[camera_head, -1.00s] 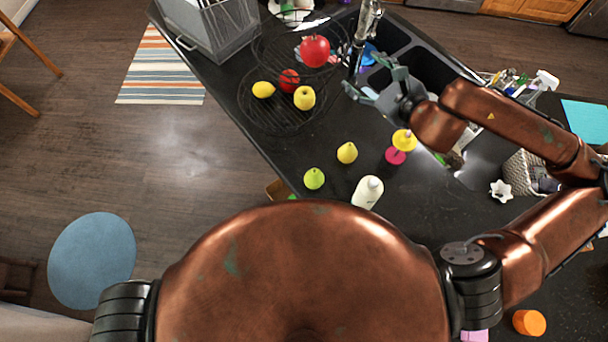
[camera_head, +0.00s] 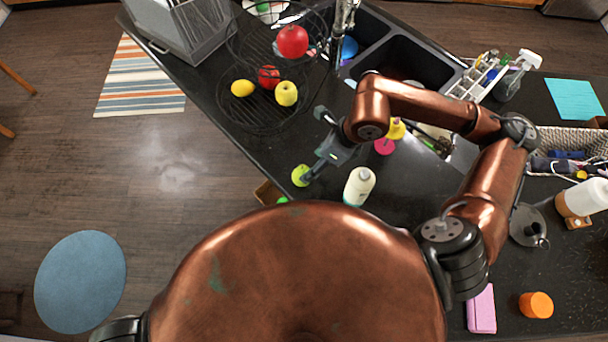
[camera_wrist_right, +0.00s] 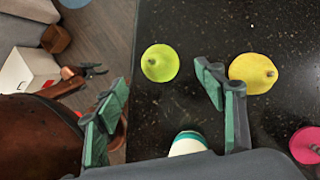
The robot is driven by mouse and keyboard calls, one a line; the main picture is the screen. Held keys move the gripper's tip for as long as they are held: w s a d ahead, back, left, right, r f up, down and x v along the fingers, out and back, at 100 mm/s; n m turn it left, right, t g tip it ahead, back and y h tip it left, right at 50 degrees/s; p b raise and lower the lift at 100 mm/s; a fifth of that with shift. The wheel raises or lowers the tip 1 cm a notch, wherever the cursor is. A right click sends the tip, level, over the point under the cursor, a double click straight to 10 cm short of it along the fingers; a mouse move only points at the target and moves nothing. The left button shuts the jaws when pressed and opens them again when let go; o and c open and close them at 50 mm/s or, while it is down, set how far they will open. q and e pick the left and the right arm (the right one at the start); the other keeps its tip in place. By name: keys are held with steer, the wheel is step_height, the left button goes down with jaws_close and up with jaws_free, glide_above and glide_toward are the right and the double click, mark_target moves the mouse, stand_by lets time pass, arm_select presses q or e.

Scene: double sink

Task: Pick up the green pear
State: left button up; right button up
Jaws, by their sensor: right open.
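The green pear (camera_head: 299,175) sits on the dark counter near its left edge. In the right wrist view, the green pear (camera_wrist_right: 160,63) shows just beyond the gap between the fingertips. My right gripper (camera_head: 314,146) is open and empty; one finger overlaps the pear in the head view. It also shows in the right wrist view (camera_wrist_right: 163,88), with its two green fingers spread apart. A yellow pear (camera_wrist_right: 253,72) lies just right of the right finger; in the head view my gripper hides it. My left gripper is not in view.
A white bottle (camera_head: 359,186) stands right of the green pear, and its top (camera_wrist_right: 187,143) shows between the fingers. A wire fruit basket (camera_head: 262,118) and the sink (camera_head: 410,62) lie behind.

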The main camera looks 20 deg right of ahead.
steer(key=p+x, duration=0.1)
steer(key=x, duration=0.1)
steer(key=p+x, duration=0.1)
steer(key=x, duration=0.1)
steer(key=p+x, duration=0.1)
steer(key=x, duration=0.1)
steer(key=shift+s+a+f, duration=0.1)
steer(key=shift+s+f, duration=0.1)
steer(key=shift+f, duration=0.25)
steer(key=shift+w+f, duration=0.1)
steer(key=shift+f, duration=0.15)
steer(key=shift+c, duration=0.5)
steer(key=c, duration=1.2)
steer(key=shift+r, duration=0.1)
